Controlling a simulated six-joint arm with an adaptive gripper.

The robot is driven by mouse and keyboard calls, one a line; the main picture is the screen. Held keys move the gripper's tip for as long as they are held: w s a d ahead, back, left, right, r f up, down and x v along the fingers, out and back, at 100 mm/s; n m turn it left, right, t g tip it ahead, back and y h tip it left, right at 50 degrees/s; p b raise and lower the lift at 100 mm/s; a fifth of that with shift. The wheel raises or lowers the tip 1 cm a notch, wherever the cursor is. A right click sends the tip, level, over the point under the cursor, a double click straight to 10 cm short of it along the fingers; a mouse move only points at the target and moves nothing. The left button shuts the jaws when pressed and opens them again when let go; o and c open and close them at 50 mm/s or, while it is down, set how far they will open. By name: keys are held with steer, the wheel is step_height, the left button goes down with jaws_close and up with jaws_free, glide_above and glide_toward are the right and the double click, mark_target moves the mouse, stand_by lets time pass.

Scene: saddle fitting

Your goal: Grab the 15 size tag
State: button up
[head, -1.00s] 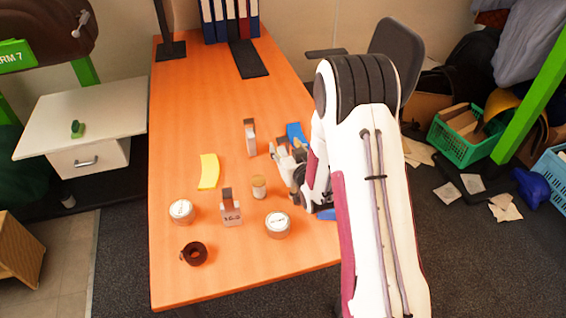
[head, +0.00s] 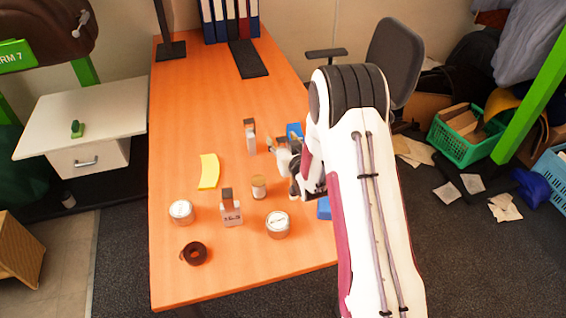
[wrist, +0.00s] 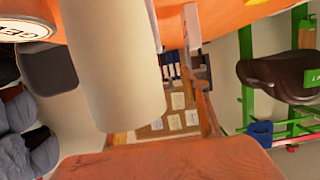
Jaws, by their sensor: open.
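Two upright pale tags with brown tops stand on the orange table (head: 190,120). The nearer tag (head: 231,213) bears dark figures too small to read surely; the farther tag (head: 250,138) shows no readable number. I cannot tell which is size 15. My gripper (head: 276,153) is open and empty, right of both tags and nearer the farther one. My arm hides part of the table behind it.
A small jar (head: 259,189), two round tins (head: 181,212) (head: 278,225), a brown tape roll (head: 194,253) and a yellow curved piece (head: 209,171) lie near the tags. Blue pieces (head: 294,131) show beside my arm. A cream cylinder (wrist: 110,60) fills much of the wrist view.

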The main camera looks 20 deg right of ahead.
jaws_close()
steer(key=shift+r, duration=0.2)
steer(key=shift+r, duration=4.8)
